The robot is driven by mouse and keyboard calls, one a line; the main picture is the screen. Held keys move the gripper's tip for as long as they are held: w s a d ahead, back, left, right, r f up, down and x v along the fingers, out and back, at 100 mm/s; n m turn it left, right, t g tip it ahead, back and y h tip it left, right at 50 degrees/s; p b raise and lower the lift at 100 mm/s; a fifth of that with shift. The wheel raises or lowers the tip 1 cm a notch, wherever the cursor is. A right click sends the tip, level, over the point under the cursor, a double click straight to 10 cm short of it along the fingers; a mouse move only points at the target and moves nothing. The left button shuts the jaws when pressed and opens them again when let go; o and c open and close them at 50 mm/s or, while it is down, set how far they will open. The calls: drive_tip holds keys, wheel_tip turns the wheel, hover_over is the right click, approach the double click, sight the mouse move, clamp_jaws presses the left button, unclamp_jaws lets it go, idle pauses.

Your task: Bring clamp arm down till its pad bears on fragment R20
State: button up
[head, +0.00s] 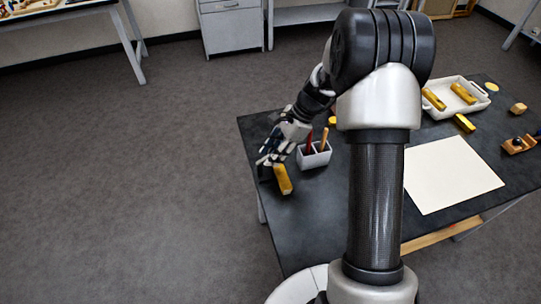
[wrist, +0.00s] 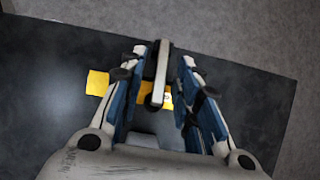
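In the wrist view a yellow gilt bar (wrist: 97,83), apparently fragment R20, lies on the dark bench, partly hidden by my left finger. A pale clamp arm with dark sides (wrist: 160,75) crosses over its right part, where a small light mark shows. Whether its pad touches the bar cannot be told. My gripper (wrist: 164,56) is open, one finger on each side of the clamp arm, with gaps visible. In the head view my gripper (head: 268,160) is low at the bench's left end, beside the yellow bar (head: 283,179); the clamp is not clear there.
A white holder (head: 314,156) with red and orange-handled tools stands close right of my gripper. Farther right are a pale sheet (head: 451,174), a white tray (head: 476,88) with yellow pieces, and a loose yellow bar (head: 464,123). The bench front (head: 310,225) is bare.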

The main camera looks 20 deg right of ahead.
drive_tip(key=v, duration=1)
drive_tip(key=shift+r, duration=0.15)
